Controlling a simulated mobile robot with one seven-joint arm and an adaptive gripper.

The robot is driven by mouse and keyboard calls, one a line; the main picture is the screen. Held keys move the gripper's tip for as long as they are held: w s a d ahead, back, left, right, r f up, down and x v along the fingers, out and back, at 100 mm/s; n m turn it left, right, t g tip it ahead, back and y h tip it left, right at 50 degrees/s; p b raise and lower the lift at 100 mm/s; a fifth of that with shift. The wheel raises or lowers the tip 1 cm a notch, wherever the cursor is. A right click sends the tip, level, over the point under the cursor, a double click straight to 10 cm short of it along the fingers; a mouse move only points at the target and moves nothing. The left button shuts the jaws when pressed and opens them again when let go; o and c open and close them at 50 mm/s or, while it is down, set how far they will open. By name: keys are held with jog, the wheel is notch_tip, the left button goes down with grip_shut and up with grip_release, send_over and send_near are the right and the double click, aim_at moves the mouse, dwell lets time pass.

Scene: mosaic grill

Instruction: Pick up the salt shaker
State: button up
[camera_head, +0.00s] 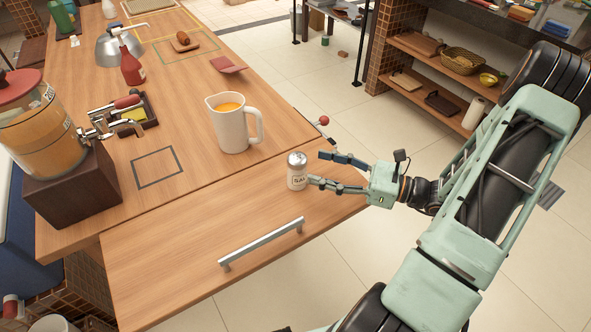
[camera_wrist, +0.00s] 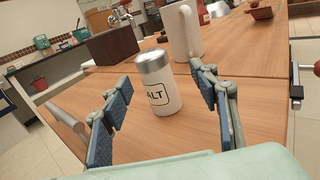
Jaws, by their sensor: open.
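The salt shaker (camera_head: 297,172) is a small white cylinder with a grey metal cap and a dark label. It stands upright on the wooden surface near its right edge. My gripper (camera_head: 318,168) is open, coming from the right, with its fingers reaching toward the shaker. In the wrist view the salt shaker (camera_wrist: 157,85) stands between and just beyond the two blue-padded fingers of my gripper (camera_wrist: 160,112). I see no finger closed on it.
A white pitcher (camera_head: 229,126) with orange liquid stands behind the shaker. A metal bar handle (camera_head: 261,244) lies nearer the front. A drink dispenser (camera_head: 38,124) on a dark block (camera_head: 80,190) is at left. The wooden surface left of the shaker is clear.

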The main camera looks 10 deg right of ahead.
aim_at(297, 164)
jog(key=x, duration=0.6)
jog(key=shift+s+a+f, duration=0.15)
jog(key=shift+a, duration=0.4)
jog(key=c, duration=1.3)
jog(key=shift+c, duration=0.3)
